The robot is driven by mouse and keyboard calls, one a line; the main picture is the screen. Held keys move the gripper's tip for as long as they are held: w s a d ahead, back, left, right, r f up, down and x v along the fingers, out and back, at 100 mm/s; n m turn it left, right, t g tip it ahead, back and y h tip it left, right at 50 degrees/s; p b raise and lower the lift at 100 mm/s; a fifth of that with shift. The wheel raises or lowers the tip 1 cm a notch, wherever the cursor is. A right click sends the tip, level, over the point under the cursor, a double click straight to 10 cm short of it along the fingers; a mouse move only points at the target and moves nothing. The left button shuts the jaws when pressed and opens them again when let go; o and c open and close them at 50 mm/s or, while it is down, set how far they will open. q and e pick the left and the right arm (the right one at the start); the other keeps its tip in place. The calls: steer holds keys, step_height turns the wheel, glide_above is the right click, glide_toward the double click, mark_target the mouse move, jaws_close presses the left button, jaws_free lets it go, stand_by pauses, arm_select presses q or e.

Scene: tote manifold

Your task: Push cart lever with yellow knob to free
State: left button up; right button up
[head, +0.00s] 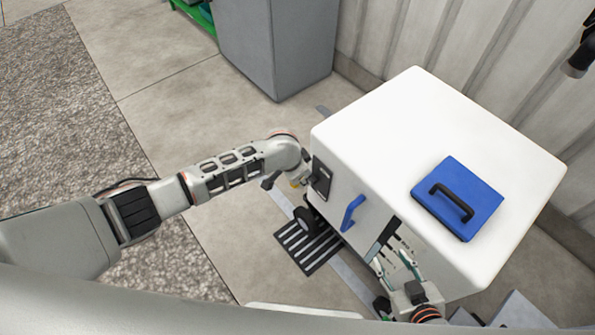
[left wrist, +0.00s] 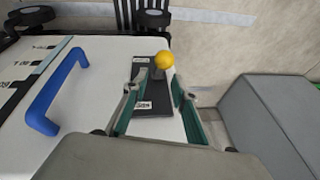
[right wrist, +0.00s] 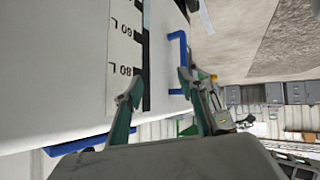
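The yellow knob (left wrist: 164,60) tops the cart lever, in front of a dark plate (left wrist: 152,100) on the side of the white cart (head: 390,120). My right gripper (head: 394,262) is open and empty beside the cart's scale side, also in the right wrist view (right wrist: 160,84).
A blue handle (head: 352,213) sticks out of the cart's side between my two grippers. A blue lid with a black handle (head: 465,200) is on the cart top. A grey cabinet (head: 275,45) stands behind. A black striped floor grate (head: 305,248) lies by the cart wheel.

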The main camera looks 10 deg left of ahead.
arm_select(q)
steer(key=shift+v, duration=2.45)
